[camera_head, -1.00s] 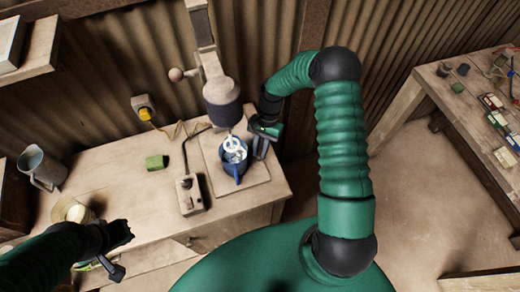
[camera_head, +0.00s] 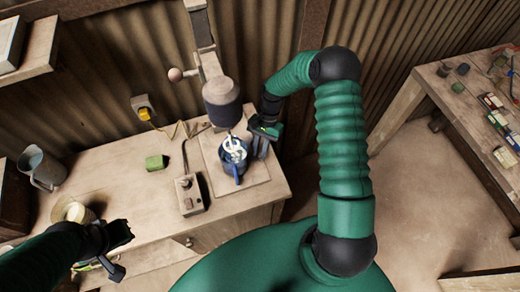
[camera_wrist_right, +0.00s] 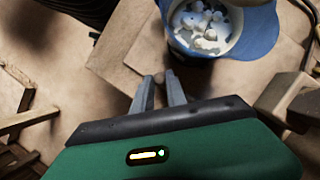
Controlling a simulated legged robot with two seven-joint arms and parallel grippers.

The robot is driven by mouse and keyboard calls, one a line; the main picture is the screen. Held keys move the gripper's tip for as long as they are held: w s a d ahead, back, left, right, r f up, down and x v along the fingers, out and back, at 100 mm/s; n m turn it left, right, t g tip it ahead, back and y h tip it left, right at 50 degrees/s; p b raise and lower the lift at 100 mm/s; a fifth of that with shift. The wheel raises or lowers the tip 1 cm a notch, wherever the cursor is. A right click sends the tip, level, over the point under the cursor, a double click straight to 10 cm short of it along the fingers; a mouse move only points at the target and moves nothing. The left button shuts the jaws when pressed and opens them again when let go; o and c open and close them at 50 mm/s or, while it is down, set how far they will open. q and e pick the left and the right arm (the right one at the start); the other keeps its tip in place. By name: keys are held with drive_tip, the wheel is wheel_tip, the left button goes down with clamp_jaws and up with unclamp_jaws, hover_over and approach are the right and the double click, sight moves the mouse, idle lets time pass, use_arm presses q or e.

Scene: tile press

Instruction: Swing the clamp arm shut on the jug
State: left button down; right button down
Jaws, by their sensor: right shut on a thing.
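The blue jug (camera_head: 238,170) stands on a square wooden board under the press head, with white pieces inside. It also shows at the top of the right wrist view (camera_wrist_right: 262,30). My right gripper (camera_head: 260,152) is beside the jug, to its right in the head view. In the right wrist view its fingers (camera_wrist_right: 159,90) are shut on a small round tan knob (camera_wrist_right: 158,77), apart from the jug. The rest of the clamp arm cannot be made out. My left gripper (camera_head: 122,250) is at the bench's front left, away from the jug; its jaw opening is unclear.
The dark press head (camera_head: 222,103) hangs just above and behind the jug. A switch box (camera_head: 189,195) with a cable stands left of the board. A green block (camera_head: 156,162), a grey pitcher (camera_head: 41,170) and a bowl (camera_head: 62,210) are farther left on the bench.

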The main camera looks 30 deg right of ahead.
drive_tip(key=shift+w, duration=0.1)
drive_tip(key=shift+w+a+r+m+t+p, duration=0.15)
drive_tip(key=shift+a+m+t+p, duration=0.3)
drive_tip(key=shift+m, duration=0.45)
drive_tip(key=shift+w+a+m, duration=0.1)
drive_tip(key=shift+a+m, duration=0.2)
drive_tip(key=shift+m, duration=0.2)
drive_tip(key=c, duration=1.3)
unclamp_jaws()
drive_tip(key=shift+c, duration=0.2)
drive_tip(key=shift+f, duration=0.2)
